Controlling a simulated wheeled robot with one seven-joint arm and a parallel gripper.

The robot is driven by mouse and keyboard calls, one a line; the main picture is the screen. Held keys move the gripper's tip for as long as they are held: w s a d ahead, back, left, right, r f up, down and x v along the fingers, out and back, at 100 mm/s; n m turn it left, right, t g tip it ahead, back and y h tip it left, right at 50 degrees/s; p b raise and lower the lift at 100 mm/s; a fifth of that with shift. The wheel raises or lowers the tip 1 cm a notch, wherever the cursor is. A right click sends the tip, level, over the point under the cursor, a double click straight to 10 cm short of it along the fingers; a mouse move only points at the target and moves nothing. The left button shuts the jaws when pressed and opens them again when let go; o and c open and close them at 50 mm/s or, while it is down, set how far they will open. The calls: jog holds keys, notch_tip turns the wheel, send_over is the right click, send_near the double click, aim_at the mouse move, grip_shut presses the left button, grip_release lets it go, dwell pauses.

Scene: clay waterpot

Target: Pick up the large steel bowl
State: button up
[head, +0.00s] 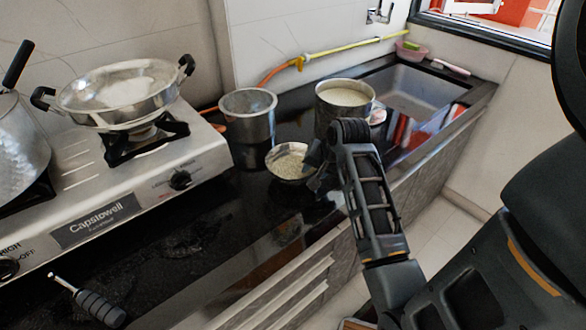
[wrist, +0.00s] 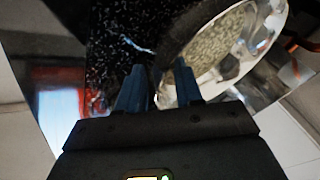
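A steel bowl (head: 290,163) holding pale grains sits on the black counter, in front of the pots. In the wrist view the bowl (wrist: 275,20) fills the upper right, with the grains inside it. My gripper (head: 314,160) is at the bowl's right side in the head view. In the wrist view my gripper (wrist: 158,88) has a gap between its two dark fingers. The right finger overlaps the near edge of the bowl and the left one is over the dark counter. I cannot tell whether the fingers touch the rim.
A steel pot (head: 248,120) and a taller grain-filled pot (head: 330,116) stand behind the bowl. A stove (head: 145,172) with a two-handled pan (head: 118,95) is at left. A sink (head: 412,90) is at the back right. The front counter holds a black-handled tool (head: 98,306).

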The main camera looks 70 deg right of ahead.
grip_shut()
dwell(0.3)
dwell(0.3)
notch_tip(320, 180, up, 10)
dwell(0.5)
